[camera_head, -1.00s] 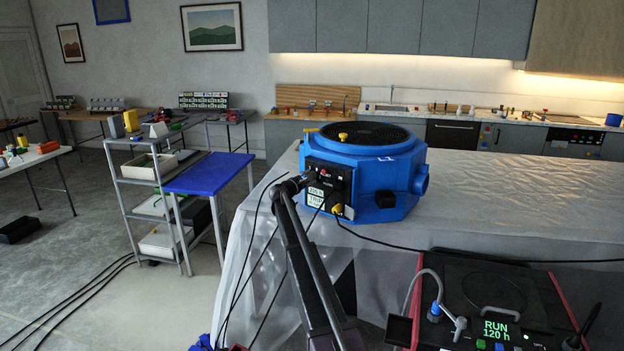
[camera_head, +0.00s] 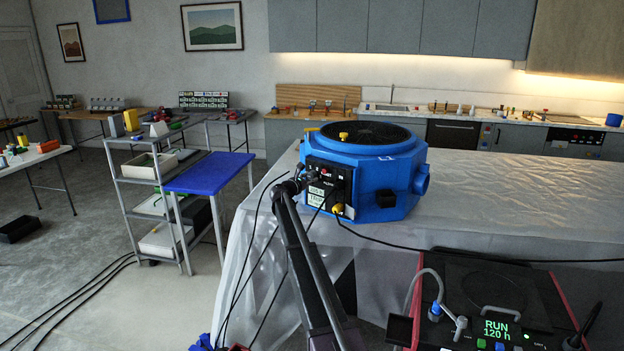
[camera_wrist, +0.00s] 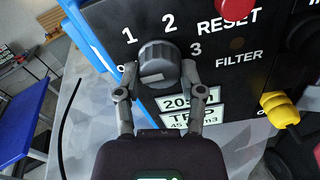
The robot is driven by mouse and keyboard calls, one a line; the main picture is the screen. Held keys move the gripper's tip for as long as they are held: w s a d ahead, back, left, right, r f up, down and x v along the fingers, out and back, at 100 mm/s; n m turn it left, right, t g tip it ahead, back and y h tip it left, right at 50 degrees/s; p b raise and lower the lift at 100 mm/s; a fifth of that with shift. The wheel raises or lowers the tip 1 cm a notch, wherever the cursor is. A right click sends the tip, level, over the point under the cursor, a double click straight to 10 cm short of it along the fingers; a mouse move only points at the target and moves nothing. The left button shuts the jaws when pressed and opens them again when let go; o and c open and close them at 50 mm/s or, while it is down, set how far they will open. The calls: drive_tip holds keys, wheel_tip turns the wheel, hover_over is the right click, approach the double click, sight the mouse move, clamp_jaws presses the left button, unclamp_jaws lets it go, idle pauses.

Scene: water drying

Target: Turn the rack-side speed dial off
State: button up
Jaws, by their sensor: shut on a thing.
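The blue machine (camera_head: 400,180) stands on the plastic-covered table, with a black control panel (camera_head: 328,172) facing me. In the wrist view the dark grey speed dial (camera_wrist: 158,58) sits on that panel (camera_wrist: 255,85), among the marks 1, 2 and 3 and a partly hidden mark at lower left. My gripper (camera_wrist: 159,80) is shut on the dial, one finger on each side. The dial's pointer cannot be made out clearly. In the head view my gripper (camera_head: 300,180) is at the panel's left side and the dial is hidden.
A red button (camera_wrist: 236,8) and a yellow connector (camera_wrist: 280,106) are on the panel near the dial. Black cables hang in front of the table (camera_head: 500,200).

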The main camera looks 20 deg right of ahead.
drive_tip(key=shift+s+d+f, duration=0.1)
drive_tip(key=shift+s, duration=0.15)
drive_tip(key=o, duration=1.2)
drive_tip(key=shift+d, duration=0.1)
drive_tip(key=shift+c, duration=0.2)
drive_tip(key=shift+w, duration=0.15)
drive_tip(key=v, duration=1.2)
